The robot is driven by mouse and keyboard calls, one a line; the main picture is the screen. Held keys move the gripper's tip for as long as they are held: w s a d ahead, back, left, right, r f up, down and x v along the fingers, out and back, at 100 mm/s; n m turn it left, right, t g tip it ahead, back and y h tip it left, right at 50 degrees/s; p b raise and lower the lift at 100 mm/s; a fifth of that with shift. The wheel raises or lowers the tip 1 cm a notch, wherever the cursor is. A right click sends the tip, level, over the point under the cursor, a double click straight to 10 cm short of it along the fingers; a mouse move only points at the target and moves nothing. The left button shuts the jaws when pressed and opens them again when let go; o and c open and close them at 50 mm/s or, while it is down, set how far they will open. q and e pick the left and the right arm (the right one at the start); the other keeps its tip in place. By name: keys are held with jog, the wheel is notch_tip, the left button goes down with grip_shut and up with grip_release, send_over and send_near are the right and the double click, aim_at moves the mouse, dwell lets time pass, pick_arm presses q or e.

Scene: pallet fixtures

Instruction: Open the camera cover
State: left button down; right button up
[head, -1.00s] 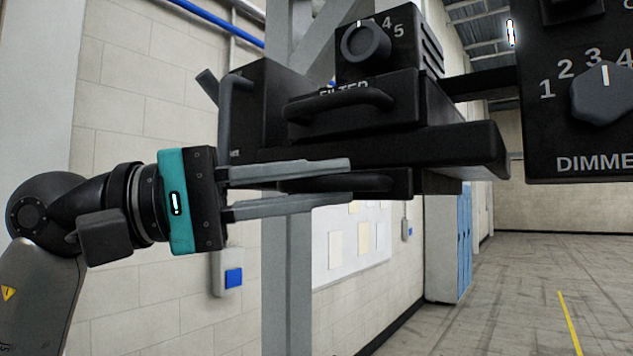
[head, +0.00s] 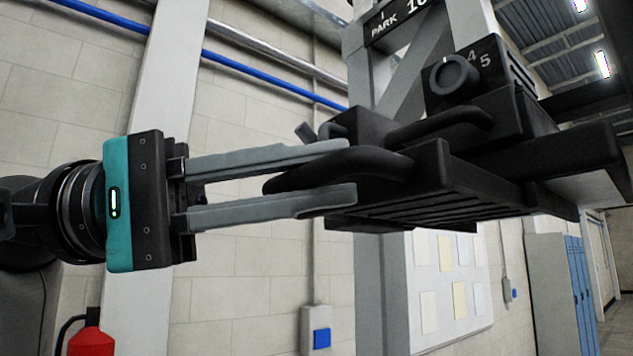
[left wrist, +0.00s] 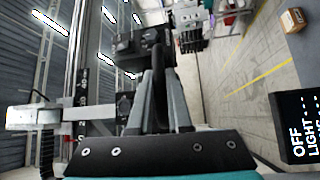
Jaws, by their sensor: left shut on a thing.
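The camera fixture is a black housing with a knob (head: 455,75) and an upper bar handle (head: 440,125). Below it a black panel with slots (head: 450,205) shows its face; I take this as the camera cover. A curved black handle (head: 290,181) sticks out from its left side. My left gripper (head: 345,169) is shut on this handle, one grey finger above and one below it. In the left wrist view the dark handle (left wrist: 158,85) stands between the two fingers (left wrist: 160,95). My right gripper is not in view.
A grey post (head: 378,290) stands behind the fixture. A pale brick wall with a blue pipe (head: 270,75) lies behind my arm. Blue lockers (head: 580,290) stand at right. A red object (head: 90,342) shows at the lower left. A dark lettered box (left wrist: 297,125) is at the wrist view's right.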

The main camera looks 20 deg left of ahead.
pick_arm(q)
jog(key=c, duration=0.8)
grip_release()
jog(key=shift+c, duration=0.2)
jog(key=s+a+f+b, duration=0.2)
jog(key=a+b, duration=0.1)
jog(key=a, duration=1.2)
jog(key=shift+s, duration=0.1)
